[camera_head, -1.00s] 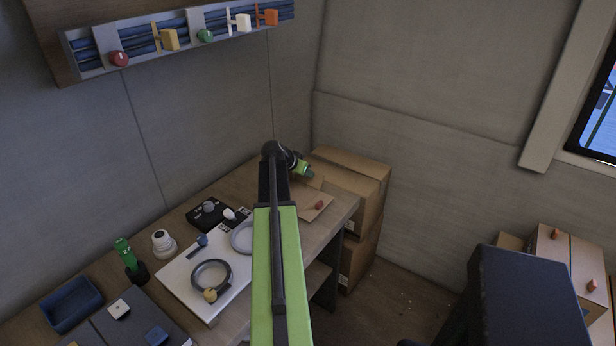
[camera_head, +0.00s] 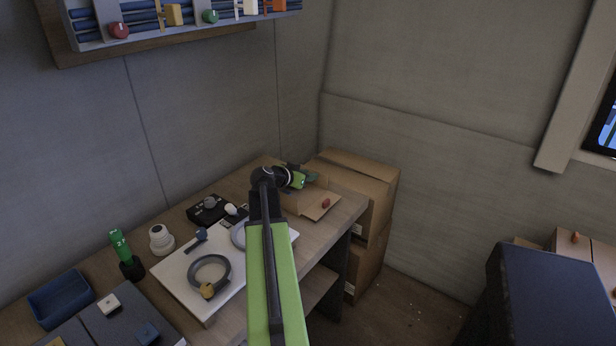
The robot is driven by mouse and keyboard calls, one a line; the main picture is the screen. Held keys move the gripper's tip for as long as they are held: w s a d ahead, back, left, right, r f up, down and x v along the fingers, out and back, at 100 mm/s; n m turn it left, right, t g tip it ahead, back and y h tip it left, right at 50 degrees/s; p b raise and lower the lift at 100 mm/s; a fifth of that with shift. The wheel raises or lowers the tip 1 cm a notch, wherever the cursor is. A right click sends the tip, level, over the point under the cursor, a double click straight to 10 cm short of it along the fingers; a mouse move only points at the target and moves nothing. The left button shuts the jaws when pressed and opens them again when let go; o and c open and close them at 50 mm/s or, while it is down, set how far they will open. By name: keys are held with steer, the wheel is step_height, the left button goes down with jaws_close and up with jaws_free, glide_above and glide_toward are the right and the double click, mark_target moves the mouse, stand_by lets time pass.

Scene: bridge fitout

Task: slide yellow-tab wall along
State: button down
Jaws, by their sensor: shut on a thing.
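The wall rack (camera_head: 100,32) at the top left is cut off by the upper picture edge. It has a yellow tab (camera_head: 173,15) between a red knob (camera_head: 118,30) and a green knob (camera_head: 210,16). My gripper (camera_head: 304,180) is far from it, low over the far end of the bench, by a small open cardboard box (camera_head: 318,209). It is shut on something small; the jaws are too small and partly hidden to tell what. My arm hides part of the bench.
The bench (camera_head: 335,228) carries a white board (camera_head: 180,280) with a grey ring (camera_head: 212,262), a green-topped item (camera_head: 120,245) and a blue tray (camera_head: 60,298). Stacked cartons (camera_head: 375,190) stand at its far end. A dark block (camera_head: 540,295) is at lower right.

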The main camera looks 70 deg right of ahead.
steer(key=shift+s, duration=0.1)
steer(key=c, duration=1.1)
jaws_free()
steer(key=p+v, duration=0.7)
steer(key=v, duration=1)
steer(key=shift+a+r, duration=0.2)
steer(key=shift+r+p, duration=0.1)
steer(key=shift+p, duration=0.25)
